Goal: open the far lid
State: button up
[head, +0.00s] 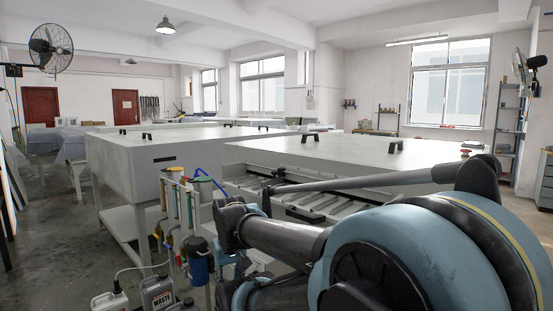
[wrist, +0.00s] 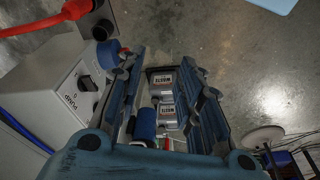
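Two broad pale grey lids show in the head view. The right lid (head: 350,150) is nearer and lies level above a row of rollers, with black handles (head: 395,146) on top. I cannot tell which is meant by the far lid. In the wrist view my gripper (wrist: 163,58) has its fingers spread, with nothing held. It points down toward the floor, apart from both lids. My arm hides part of the right machine in the head view.
Grey waste bottles (head: 158,295) stand on the floor, and also show beyond my fingers (wrist: 163,82). Pipes and a blue filter (head: 197,258) stand beside the machines. A white box with a knob (wrist: 72,95) is close left of my gripper.

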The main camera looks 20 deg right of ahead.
jog(key=shift+o, duration=0.4)
jog(key=w+d+r+m+t+h, duration=0.15)
jog(key=w+d+r, duration=0.25)
jog(key=w+r, duration=0.5)
jog(key=w+d+r+m+g+h, duration=0.1)
jog(key=w+d+r+m, duration=0.4)
jog(key=r, duration=0.6)
jog(key=w+d+r+m+t+h, duration=0.1)
jog(key=w+d+r+m+h, duration=0.3)
jog(key=w+d+r, duration=2.1)
jog(key=w+d+r+m+h, duration=0.1)
jog(key=w+d+r+m, duration=0.15)
jog(key=w+d, duration=0.35)
jog(key=w+d+r+m+h, duration=0.1)
jog(key=w+d+r, duration=0.25)
jog(key=d, duration=0.45)
jog(key=x, duration=1.7)
jog(key=shift+a+f, duration=0.2)
jog(key=shift+f, duration=0.15)
jog(key=shift+c, duration=0.3)
grip_shut()
